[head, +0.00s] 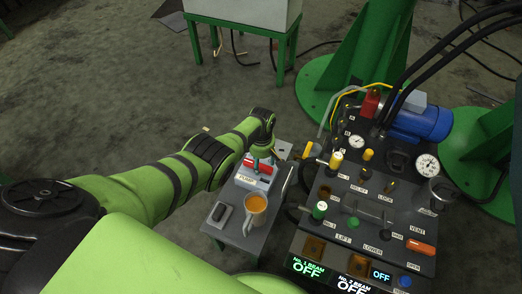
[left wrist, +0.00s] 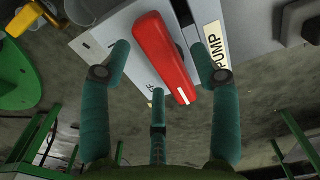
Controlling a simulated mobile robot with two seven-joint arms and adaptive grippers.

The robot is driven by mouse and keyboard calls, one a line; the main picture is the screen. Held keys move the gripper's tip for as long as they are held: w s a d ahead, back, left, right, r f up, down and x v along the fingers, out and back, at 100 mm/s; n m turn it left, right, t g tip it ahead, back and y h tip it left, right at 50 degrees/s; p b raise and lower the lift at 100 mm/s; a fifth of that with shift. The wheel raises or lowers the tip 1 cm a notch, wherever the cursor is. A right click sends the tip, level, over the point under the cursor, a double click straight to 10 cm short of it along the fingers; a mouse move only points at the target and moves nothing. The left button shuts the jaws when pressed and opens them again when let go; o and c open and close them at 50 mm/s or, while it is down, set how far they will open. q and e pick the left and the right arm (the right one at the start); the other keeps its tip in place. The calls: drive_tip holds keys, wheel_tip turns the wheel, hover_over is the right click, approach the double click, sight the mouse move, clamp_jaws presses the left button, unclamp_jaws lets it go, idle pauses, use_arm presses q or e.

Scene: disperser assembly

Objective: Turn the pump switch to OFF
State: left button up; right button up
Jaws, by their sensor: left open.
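The pump switch has a red lever with a white mark near one end. It sits on a light box with a PUMP label, and in the left wrist view the red lever (left wrist: 163,50) lies tilted between my fingers. In the head view the switch (head: 262,168) is on a small grey table, partly hidden by my gripper. My left gripper (head: 264,158) is right above it, its teal fingers spread; in the left wrist view the open gripper (left wrist: 160,52) has fingers on both sides of the lever. I cannot tell whether they touch it. My right gripper is not in view.
An orange-filled mug (head: 256,205) and a dark device (head: 220,214) stand on the small table near the switch. A control panel (head: 345,215) with gauges, valves and knobs stands close on the right. Green steel stands and cables are behind; open floor lies at the upper left.

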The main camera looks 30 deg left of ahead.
sight(261, 164)
use_arm(q)
wheel_tip(261, 164, up, 12)
drive_tip(key=shift+f, duration=0.25)
idle(0.4)
drive_tip(key=shift+s, duration=0.1)
idle(0.3)
